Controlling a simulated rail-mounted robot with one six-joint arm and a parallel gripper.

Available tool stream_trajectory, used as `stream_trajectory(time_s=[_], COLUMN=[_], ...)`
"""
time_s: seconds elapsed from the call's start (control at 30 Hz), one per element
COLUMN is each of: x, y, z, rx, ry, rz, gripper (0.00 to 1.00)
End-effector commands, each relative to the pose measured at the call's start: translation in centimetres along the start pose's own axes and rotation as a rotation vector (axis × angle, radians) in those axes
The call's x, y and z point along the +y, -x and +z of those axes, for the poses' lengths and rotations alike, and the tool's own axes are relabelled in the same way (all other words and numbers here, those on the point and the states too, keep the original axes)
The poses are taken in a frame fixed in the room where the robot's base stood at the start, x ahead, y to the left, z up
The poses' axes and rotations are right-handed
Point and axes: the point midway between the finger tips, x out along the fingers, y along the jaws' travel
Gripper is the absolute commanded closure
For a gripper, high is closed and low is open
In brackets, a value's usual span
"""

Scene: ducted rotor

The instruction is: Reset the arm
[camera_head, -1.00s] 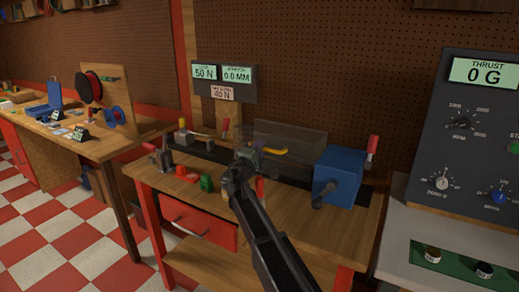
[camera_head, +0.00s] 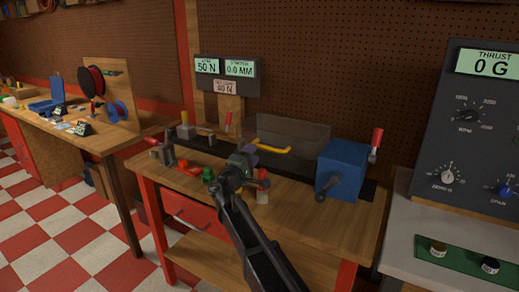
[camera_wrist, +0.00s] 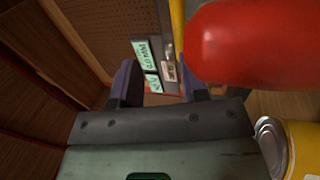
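My gripper (camera_head: 246,158) is over the middle of the wooden bench (camera_head: 300,208), in front of a clear cover with a yellow handle (camera_head: 276,148). In the wrist view the two dark fingers of my gripper (camera_wrist: 160,88) stand apart with nothing between them. The small displays (camera_wrist: 158,62) show beyond the gap. A large red rounded thing (camera_wrist: 258,42) fills the upper right of the wrist view, close to the camera. Whether the gripper touches anything on the bench is hard to tell in the head view.
A blue box with a crank (camera_head: 342,170) stands on the bench's right side. Small red and green parts (camera_head: 208,174) lie left of my gripper. A display board (camera_head: 228,75) rises behind. A yellow item (camera_wrist: 303,145) is close at the wrist view's lower right. A thrust panel (camera_head: 480,135) stands right.

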Motion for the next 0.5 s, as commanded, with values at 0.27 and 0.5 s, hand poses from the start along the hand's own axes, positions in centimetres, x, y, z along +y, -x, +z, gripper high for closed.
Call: stream_trajectory(time_s=[0.27,0.5], x=[0.0,0.0], y=[3.4,3.4], z=[0.0,-0.1], rx=[0.001,0.002], ry=[0.000,-0.001], rz=[0.000,-0.002], gripper=[0.59,0.59])
